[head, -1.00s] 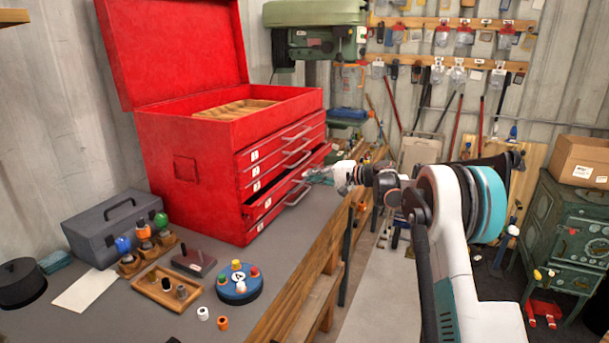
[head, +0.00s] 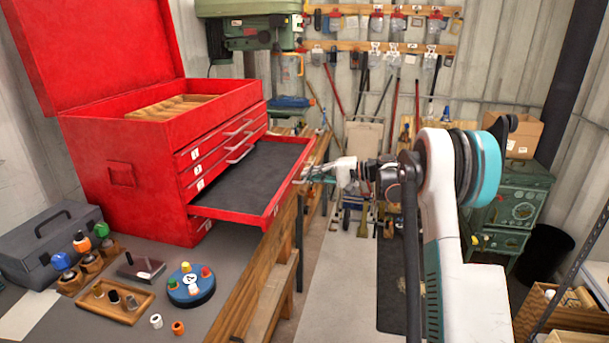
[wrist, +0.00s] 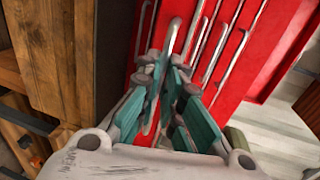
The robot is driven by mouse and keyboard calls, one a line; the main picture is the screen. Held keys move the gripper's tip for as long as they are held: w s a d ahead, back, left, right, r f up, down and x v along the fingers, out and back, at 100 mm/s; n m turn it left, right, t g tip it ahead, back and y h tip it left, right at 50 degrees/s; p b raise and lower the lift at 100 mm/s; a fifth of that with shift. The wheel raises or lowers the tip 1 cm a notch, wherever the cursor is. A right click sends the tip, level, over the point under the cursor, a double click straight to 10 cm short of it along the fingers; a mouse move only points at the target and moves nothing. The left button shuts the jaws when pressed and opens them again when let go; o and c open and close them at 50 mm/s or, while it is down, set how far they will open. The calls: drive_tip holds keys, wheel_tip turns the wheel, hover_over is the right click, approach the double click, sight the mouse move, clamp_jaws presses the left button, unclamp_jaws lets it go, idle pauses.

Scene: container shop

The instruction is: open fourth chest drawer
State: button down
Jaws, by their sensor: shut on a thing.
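The red tool chest (head: 125,190) stands on the workbench with its lid up. Its fourth drawer (head: 245,172), below the three shut drawers labelled 1 to 3, is pulled far out, showing an empty dark lining. My gripper (head: 304,177) is at the outer front of this drawer, shut on the drawer handle. In the wrist view, my teal fingers (wrist: 168,105) close around the metal handle (wrist: 151,108); their tips partly hide it. Other drawer handles and red fronts show beyond.
The grey toolbox (head: 45,245), wooden tray (head: 115,300) and blue round holder (head: 190,287) stand on the bench at left. A green stove (head: 515,205) is at right.

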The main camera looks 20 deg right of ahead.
drive_tip(key=c, duration=1.8)
unclamp_jaws()
drive_tip(key=v, duration=1.2)
